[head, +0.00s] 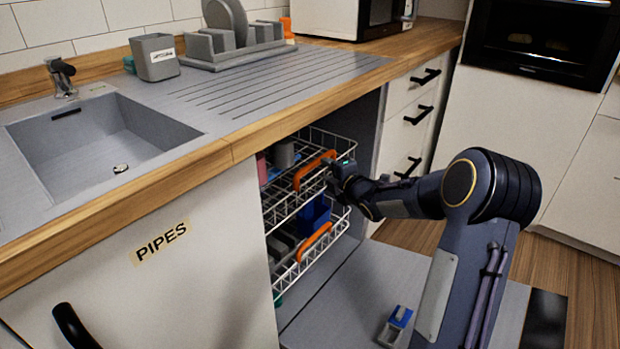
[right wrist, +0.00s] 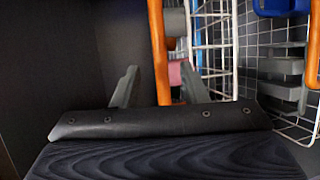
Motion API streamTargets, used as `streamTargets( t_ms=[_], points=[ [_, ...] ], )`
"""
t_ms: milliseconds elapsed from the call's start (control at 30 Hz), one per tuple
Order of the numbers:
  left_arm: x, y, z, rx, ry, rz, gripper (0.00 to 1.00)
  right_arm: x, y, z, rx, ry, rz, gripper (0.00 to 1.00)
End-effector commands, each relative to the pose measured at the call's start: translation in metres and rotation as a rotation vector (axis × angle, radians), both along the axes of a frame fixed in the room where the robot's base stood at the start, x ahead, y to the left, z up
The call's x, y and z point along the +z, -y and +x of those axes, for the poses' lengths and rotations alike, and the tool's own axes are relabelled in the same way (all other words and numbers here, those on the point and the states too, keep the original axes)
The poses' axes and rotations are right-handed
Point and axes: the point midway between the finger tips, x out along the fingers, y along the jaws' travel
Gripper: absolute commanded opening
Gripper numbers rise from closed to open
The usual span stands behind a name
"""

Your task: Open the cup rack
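The cup rack (head: 283,213) is the upper white wire rack of the open dishwasher, with an orange handle (head: 306,174) at its front. A grey cup (head: 284,153) and a pinkish item stand in it. My right gripper (head: 334,166) is at this handle. In the right wrist view the open fingers (right wrist: 159,70) stand on either side of the orange handle (right wrist: 158,45), with gaps to each finger. Contact is not visible. My left gripper is not in view.
The lower rack (head: 290,270) has its own orange handle (head: 315,242) and a blue item (head: 314,212). The lowered dishwasher door (head: 350,285) lies below, with a small blue-and-grey item (head: 399,318) on it. The worktop edge (head: 290,120) overhangs the racks. Drawers (head: 408,125) stand right.

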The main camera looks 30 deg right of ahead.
Motion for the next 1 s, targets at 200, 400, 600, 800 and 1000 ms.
streamTargets(
  t_ms=[200, 400, 600, 800, 1000],
  points=[
    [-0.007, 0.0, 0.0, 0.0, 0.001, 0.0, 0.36, -0.009, 0.0, 0.025, 0.013, 0.012, -0.021, 0.4],
    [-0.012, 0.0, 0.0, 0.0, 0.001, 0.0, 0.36, -0.015, 0.0, 0.057, 0.011, 0.01, -0.017, 0.4],
    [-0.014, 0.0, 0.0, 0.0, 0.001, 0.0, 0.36, -0.018, 0.0, 0.075, 0.011, 0.009, -0.017, 0.4],
    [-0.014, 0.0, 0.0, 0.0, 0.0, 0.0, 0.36, -0.017, 0.0, 0.078, 0.01, 0.009, -0.017, 0.4],
    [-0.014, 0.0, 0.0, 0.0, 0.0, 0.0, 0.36, -0.017, 0.0, 0.078, 0.01, 0.009, -0.017, 0.28]
  ],
)
